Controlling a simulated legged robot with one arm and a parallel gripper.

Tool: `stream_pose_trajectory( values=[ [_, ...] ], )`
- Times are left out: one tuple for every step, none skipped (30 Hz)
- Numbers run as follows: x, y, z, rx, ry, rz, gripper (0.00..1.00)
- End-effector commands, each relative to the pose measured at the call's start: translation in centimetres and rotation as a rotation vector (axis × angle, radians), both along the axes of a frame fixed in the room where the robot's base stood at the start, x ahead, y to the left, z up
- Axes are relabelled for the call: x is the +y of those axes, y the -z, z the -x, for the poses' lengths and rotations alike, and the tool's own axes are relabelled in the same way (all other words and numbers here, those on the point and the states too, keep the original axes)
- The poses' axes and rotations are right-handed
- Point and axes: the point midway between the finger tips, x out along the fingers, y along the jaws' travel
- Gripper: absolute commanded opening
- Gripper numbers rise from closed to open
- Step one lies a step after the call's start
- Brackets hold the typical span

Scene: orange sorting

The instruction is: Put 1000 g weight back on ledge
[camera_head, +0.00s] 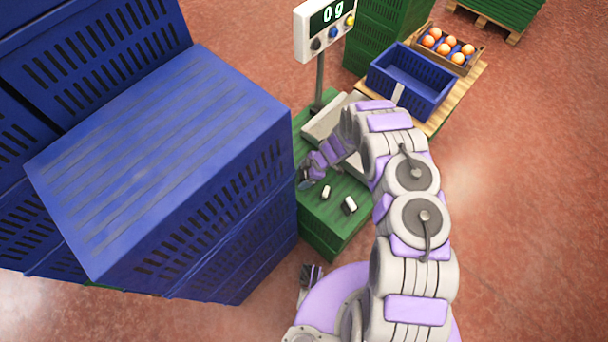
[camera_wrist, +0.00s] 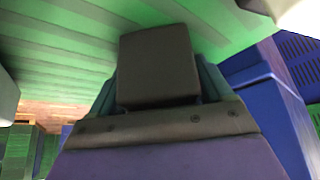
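Two small weights, light with dark parts, lie on the green crate top (camera_head: 325,222): one weight (camera_head: 326,191) nearer my gripper, the other weight (camera_head: 349,205) to its right and nearer the camera. I cannot read their markings. My gripper (camera_head: 305,180) is low over the left edge of the green crate, left of both weights. In the wrist view a dark finger pad (camera_wrist: 157,65) fills the middle, with green slats (camera_wrist: 60,45) behind it. No weight shows there, and I cannot tell whether the jaws are apart.
The scale display (camera_head: 333,13) reads 0 g; my arm partly covers the scale's pan (camera_head: 325,122). Stacked blue crates (camera_head: 150,150) stand close at left. An empty blue crate (camera_head: 430,65) and a box of oranges (camera_head: 470,60) sit on a pallet behind. Floor at right is clear.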

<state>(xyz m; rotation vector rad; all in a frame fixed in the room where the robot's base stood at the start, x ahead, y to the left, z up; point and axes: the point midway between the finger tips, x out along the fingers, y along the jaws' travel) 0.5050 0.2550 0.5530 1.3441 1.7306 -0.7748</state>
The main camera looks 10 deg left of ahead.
Motion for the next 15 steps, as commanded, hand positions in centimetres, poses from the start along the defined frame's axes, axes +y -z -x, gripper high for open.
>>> stream_pose_trajectory(
  values=[
    [-0.1,0.4,0.6,0.009,-0.005,0.003,0.92],
    [-0.2,0.4,0.6,0.01,-0.005,0.004,0.92],
    [-0.2,0.4,0.6,0.01,-0.005,0.005,0.92],
    [-0.2,0.4,0.6,0.01,-0.005,0.005,0.92],
    [-0.2,0.4,0.6,0.01,-0.005,0.005,0.92],
    [-0.2,0.5,0.6,0.011,-0.006,0.006,0.92],
    [-0.2,0.5,0.6,0.011,-0.005,0.006,0.92],
    [-0.2,0.5,0.7,0.011,-0.005,0.006,0.92],
    [-0.2,0.5,0.7,0.011,-0.005,0.006,0.92],
    [-0.2,0.5,0.7,0.012,-0.005,0.006,0.92],
    [-0.2,0.4,0.7,0.012,-0.005,0.006,0.92],
    [-0.2,0.3,0.6,0.012,-0.005,0.006,0.92],
    [-0.2,0.1,0.6,0.01,-0.006,0.007,0.92],
    [-0.4,-0.2,0.5,0.01,-0.004,0.006,0.92],
    [-0.6,-0.8,0.4,0.008,-0.003,0.006,0.92]
  ],
)
